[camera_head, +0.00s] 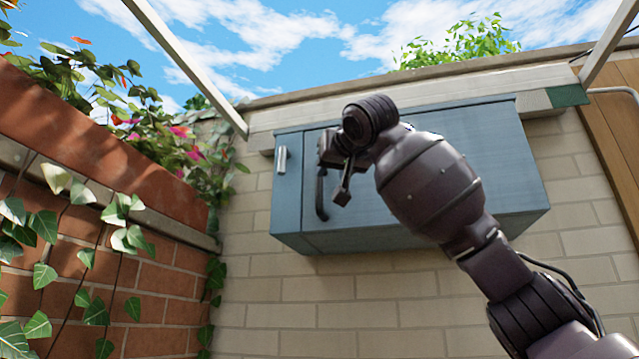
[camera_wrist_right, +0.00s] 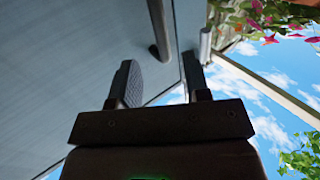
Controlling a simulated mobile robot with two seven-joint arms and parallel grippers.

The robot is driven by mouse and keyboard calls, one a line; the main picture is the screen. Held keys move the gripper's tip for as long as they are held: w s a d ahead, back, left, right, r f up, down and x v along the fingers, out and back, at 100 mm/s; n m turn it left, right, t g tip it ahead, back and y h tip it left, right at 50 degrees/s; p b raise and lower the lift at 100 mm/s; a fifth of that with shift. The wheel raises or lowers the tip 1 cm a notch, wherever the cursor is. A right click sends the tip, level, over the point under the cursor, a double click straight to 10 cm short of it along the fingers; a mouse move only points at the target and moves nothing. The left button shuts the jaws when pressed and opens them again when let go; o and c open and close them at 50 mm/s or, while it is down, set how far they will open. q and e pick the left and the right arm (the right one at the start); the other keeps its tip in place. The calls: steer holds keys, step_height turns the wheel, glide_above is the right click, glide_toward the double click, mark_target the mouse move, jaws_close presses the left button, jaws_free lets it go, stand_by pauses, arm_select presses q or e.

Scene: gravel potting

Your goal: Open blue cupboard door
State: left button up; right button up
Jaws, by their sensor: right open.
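The blue cupboard (camera_head: 480,150) hangs on the pale brick wall, and its door looks closed. A dark vertical bar handle (camera_head: 321,200) sits near the left edge of the wide door panel. My right gripper (camera_head: 335,180) is at the upper part of this handle, partly hidden by its own wrist. In the right wrist view the fingers (camera_wrist_right: 158,75) are apart, with nothing clearly gripped. The dark handle (camera_wrist_right: 158,28) shows just beyond the gap between the fingertips; I cannot tell whether they touch it. My left gripper is not in view.
A small silver fitting (camera_head: 281,160) is on the narrow left panel of the cupboard. A brick planter (camera_head: 90,150) with flowers and ivy stands at the left. Pale beams cross overhead. Wall below the cupboard is clear. A wooden panel (camera_head: 612,140) is at the right.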

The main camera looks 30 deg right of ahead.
mark_target(321, 184)
steer(key=p+x, duration=0.3)
steer(key=x, duration=0.5)
steer(key=shift+w+d, duration=0.1)
steer(key=shift+w, duration=0.15)
jaws_close()
